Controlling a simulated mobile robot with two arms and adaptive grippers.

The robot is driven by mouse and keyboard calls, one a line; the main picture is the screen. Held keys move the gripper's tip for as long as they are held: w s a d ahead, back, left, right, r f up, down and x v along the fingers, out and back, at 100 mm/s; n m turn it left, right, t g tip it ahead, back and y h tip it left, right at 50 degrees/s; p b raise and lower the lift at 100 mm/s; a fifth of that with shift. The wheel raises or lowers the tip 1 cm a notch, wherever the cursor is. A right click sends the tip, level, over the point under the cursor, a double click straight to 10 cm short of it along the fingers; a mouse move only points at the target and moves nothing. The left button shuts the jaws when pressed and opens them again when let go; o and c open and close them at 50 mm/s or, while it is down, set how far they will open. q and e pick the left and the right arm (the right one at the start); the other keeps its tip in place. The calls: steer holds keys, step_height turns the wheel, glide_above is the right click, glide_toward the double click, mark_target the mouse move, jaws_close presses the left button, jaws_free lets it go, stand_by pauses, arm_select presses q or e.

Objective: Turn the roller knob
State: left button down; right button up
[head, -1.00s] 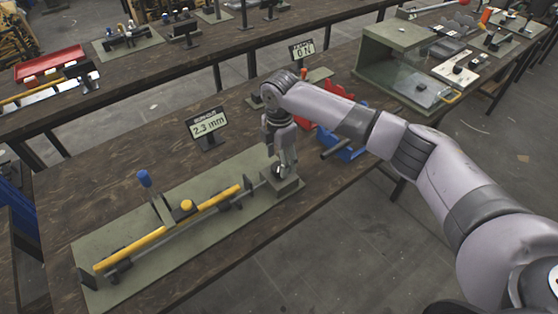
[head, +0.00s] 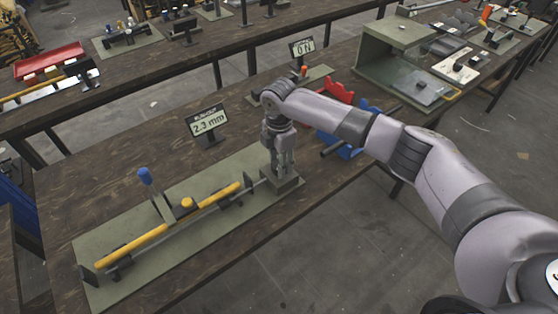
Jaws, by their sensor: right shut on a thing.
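At the plate's right end is a grey block (head: 291,184) at the end of the rod. My right gripper (head: 283,170) points down over this block, its fingers shut on the roller knob, which is mostly hidden between them. My left gripper is not in view.
A small display reading 2.3 mm (head: 208,123) stands behind the plate. Another reading 0 N (head: 302,48) is farther back. Bare bench lies left of the plate.

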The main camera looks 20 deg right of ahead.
steer(key=c, duration=0.4)
steer(key=shift+a+r+m+p, duration=0.1)
steer(key=shift+r+m+p, duration=0.1)
steer(key=shift+m+p, duration=1.55)
steer(key=m+p, duration=0.3)
steer(key=shift+m, duration=0.35)
steer(key=shift+f+m+p, duration=0.15)
steer(key=shift+m+p, duration=0.6)
steer(key=shift+m, duration=0.15)
steer(key=o, duration=1.2)
